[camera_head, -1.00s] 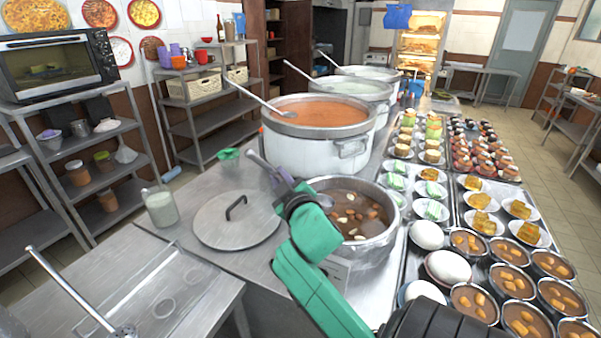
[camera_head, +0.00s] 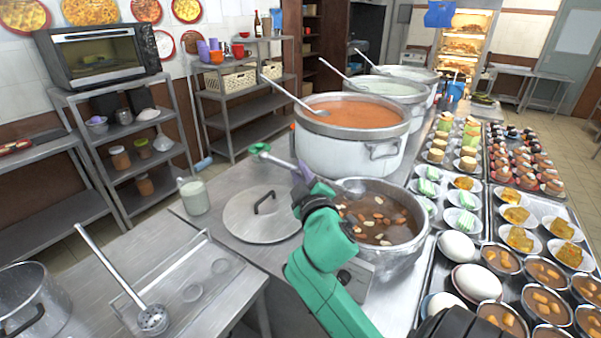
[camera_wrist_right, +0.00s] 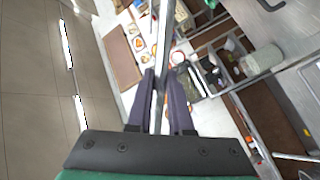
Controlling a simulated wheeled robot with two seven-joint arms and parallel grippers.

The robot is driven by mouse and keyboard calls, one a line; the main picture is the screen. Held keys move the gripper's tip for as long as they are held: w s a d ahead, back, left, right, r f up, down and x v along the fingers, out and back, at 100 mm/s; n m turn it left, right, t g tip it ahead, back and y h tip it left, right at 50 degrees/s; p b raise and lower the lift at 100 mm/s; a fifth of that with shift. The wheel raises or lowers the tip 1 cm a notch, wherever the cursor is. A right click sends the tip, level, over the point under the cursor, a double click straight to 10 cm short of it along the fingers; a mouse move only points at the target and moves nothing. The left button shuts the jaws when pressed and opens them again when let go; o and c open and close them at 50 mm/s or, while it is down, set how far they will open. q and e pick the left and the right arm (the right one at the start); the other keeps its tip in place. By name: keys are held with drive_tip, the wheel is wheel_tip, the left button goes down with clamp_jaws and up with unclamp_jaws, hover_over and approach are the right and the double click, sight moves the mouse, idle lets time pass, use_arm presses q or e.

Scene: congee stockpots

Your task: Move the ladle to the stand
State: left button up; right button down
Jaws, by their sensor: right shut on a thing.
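My right gripper (camera_head: 305,178) is shut on the handle of a metal ladle (camera_head: 353,185). The ladle's bowl shows just above the stew pot (camera_head: 405,250), over its left far side, and the handle slants up to the left. In the right wrist view the handle (camera_wrist_right: 165,45) runs between the dark fingers of the right gripper (camera_wrist_right: 160,90). A metal stand (camera_head: 205,255), a flat tray with a raised bar, lies on the table at the lower left, well apart from the held ladle. A perforated skimmer (camera_head: 153,319) rests at it. My left gripper is not in view.
A round lid (camera_head: 240,222) lies on the counter between the stand and the stew pot. A big pot of orange soup (camera_head: 340,155) is behind. Trays of dishes fill the right; a steel pot (camera_head: 30,300) is lower left.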

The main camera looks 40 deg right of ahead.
wheel_tip(320, 180, up, 5)
drive_tip(key=p, duration=0.4)
drive_tip(key=shift+s+p, duration=0.1)
drive_tip(key=shift+p, duration=0.3)
